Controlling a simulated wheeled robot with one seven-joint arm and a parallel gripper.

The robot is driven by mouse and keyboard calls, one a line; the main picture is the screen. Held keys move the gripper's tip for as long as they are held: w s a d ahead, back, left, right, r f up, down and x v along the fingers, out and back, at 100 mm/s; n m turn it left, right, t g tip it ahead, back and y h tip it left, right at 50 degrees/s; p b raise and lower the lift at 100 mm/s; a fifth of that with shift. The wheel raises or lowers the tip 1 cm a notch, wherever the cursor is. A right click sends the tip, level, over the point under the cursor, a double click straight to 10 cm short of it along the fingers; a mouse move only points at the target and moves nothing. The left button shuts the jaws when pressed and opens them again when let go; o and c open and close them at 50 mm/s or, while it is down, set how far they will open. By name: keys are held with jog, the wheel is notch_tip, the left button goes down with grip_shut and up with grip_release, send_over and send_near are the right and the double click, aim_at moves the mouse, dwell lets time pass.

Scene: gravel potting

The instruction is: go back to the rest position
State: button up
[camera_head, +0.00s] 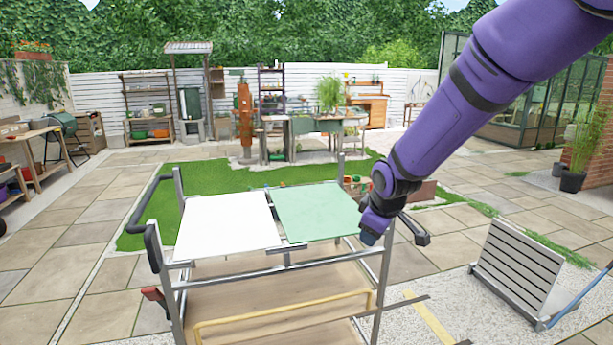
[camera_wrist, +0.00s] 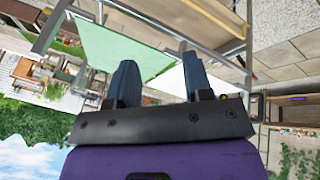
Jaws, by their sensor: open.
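My gripper is at the end of my purple arm, at the right side of a metal cart (camera_head: 277,255). In the wrist view my gripper (camera_wrist: 158,80) shows two dark fingers standing apart with nothing between them. In the head view the wrist hides most of the fingers. The cart top carries a white panel (camera_head: 226,223) on the left and a green panel (camera_head: 318,211) on the right. Both panels look bare. The green panel also shows in the wrist view (camera_wrist: 120,48), beyond the fingers.
The cart has a lower wooden shelf (camera_head: 270,290) and a black handle (camera_head: 147,205) on its left. A slatted folding seat (camera_head: 515,265) stands on gravel at the right. Paving (camera_head: 60,250) on the left is open. Benches and a greenhouse (camera_head: 535,110) stand farther back.

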jog(key=s+d+r+m, duration=0.5)
jog(key=s+d+r, duration=0.5)
jog(key=s+r, duration=0.4)
jog(key=s+d+r+m, duration=0.1)
jog(key=s+d+m, duration=0.1)
jog(key=s, duration=0.7)
jog(key=s+d+r+m, duration=0.2)
jog(key=s+m, duration=0.1)
jog(key=s, duration=0.6)
jog(key=shift+s+d+m+h, duration=0.15)
jog(key=shift+d+m+h, duration=0.15)
jog(key=shift+d+h, duration=0.1)
jog(key=shift+d, duration=0.1)
